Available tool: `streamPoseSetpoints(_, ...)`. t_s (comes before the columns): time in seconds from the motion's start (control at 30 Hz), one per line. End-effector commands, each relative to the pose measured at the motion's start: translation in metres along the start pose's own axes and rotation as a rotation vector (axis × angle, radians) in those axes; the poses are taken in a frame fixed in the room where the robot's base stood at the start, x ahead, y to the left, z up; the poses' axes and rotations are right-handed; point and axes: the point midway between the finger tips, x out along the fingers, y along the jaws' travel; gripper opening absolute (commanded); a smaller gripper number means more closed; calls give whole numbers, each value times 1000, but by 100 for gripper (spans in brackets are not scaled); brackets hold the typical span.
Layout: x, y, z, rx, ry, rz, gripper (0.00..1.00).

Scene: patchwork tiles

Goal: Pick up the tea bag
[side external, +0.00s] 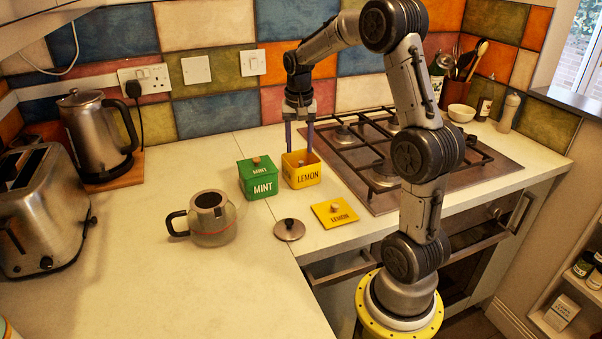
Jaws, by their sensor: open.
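A yellow tin marked LEMON (302,177) stands open on the counter, its lid (334,213) lying flat in front of it with a small knob on top. My gripper (299,148) points straight down at the tin's back rim, with its two fingers spread apart. Whether the fingertips are inside the tin or behind it, I cannot tell. The tin's inside is dark and small in view, and I cannot make out a tea bag clearly. A green tin marked MINT (260,180) stands just left of it with its lid on.
A glass teapot (211,218) stands to the left, its dark round lid (289,229) lying on the counter. A gas hob (395,160) is close on the right. A kettle (97,135) and toaster (43,210) stand far left.

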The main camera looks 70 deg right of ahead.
Motion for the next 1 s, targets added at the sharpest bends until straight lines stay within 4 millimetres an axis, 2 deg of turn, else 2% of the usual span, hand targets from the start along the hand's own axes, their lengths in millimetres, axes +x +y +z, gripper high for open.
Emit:
streamPoseSetpoints(0.4,48,5,1,0,-1,1,52)
streamPoseSetpoints(0.7,53,4,1,0,0,0,52)
streamPoseSetpoints(1.0,52,4,1,0,1,0,0)
